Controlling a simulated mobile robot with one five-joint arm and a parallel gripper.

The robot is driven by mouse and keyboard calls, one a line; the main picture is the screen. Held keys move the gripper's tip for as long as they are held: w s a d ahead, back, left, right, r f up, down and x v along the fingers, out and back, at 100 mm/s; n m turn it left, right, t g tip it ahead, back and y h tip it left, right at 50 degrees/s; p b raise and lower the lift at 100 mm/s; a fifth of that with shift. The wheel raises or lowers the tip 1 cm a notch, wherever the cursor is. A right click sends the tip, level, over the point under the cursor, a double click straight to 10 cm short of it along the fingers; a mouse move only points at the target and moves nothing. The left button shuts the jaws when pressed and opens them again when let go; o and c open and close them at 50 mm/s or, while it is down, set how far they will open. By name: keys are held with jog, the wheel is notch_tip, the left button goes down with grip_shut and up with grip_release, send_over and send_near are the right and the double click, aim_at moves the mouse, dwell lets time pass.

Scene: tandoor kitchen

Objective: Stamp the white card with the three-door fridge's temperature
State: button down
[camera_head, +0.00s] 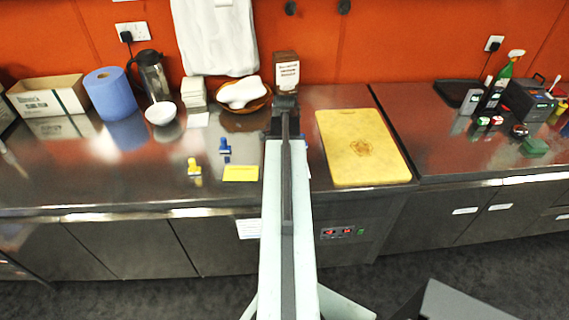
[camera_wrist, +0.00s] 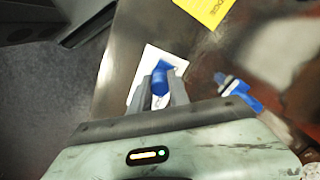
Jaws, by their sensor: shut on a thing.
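My gripper (camera_wrist: 162,92) is shut on a blue stamp (camera_wrist: 163,70), seen in the wrist view. The stamp is over the white card (camera_wrist: 150,57), near its middle; I cannot tell whether it touches the card. In the head view my arm hides the gripper's tips and the held stamp. Another blue stamp (camera_head: 225,147) stands on the counter, also in the wrist view (camera_wrist: 237,90). A yellow stamp (camera_head: 193,167) stands left of a yellow card (camera_head: 240,174). A red-digit display panel (camera_head: 342,232) sits below the counter; its digits are too small to read.
The steel counter (camera_head: 130,185) holds a blue paper roll (camera_head: 110,93), a jug (camera_head: 153,76), a white bowl (camera_head: 160,113) and a bread basket (camera_head: 243,95) at the back. A yellow cutting board (camera_head: 361,147) lies right of my arm. Several small items crowd the far right.

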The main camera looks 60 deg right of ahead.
notch_tip(320, 180, up, 7)
jog(key=p, duration=0.7)
jog(key=shift+r, duration=0.1)
